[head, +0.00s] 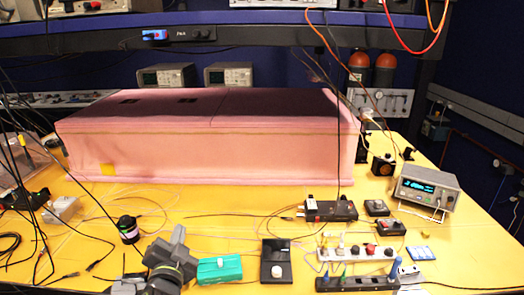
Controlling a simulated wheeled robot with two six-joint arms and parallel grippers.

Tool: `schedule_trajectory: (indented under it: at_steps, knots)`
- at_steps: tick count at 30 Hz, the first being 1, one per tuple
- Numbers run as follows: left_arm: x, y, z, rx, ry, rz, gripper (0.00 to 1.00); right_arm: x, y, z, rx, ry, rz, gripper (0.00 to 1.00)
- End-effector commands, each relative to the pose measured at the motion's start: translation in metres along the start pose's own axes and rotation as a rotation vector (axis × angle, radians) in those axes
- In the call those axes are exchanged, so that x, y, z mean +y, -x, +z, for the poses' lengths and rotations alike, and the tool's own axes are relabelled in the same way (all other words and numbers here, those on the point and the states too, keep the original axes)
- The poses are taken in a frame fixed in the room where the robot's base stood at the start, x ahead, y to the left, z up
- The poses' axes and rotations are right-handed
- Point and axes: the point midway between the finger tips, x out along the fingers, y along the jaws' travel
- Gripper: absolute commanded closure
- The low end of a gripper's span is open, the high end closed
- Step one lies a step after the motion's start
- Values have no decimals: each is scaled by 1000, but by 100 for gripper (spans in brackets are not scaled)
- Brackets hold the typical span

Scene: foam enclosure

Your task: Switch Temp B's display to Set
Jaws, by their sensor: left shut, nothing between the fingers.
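My left gripper (168,255) is grey and stands at the bottom of the head view, left of centre, over the front of the yellow table. It is shut and holds nothing. No label reading Temp B is legible, so I cannot tell which device it is. A grey instrument (427,187) with a lit cyan display stands at the right of the table, far from my gripper. Two beige screened units, one on the left (166,76) and one on the right (230,75), stand behind the pink enclosure. My right gripper does not show.
The pink foam enclosure (205,152) fills the back of the yellow table. A power strip (356,254), small black boxes and loose cables crowd the right.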

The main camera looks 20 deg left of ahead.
Motion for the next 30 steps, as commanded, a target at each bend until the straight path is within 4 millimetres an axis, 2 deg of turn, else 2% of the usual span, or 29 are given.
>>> schedule_trajectory:
  at_steps: [1,7,11,15,21,24,30]
  knots:
    - [-13,-7,-23,71,-29,-43,100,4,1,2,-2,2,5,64]
    - [-59,-18,-111,348,-171,-220,100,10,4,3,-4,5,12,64]
    - [-84,-14,-171,532,-284,-342,100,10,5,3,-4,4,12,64]
    - [-106,0,-236,736,-438,-484,100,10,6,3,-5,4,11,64]
    - [-123,33,-325,1027,-740,-707,100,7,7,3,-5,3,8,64]
    - [-124,48,-362,1145,-918,-810,100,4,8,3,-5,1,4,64]
    - [-121,67,-417,1299,-1317,-985,100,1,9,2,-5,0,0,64]
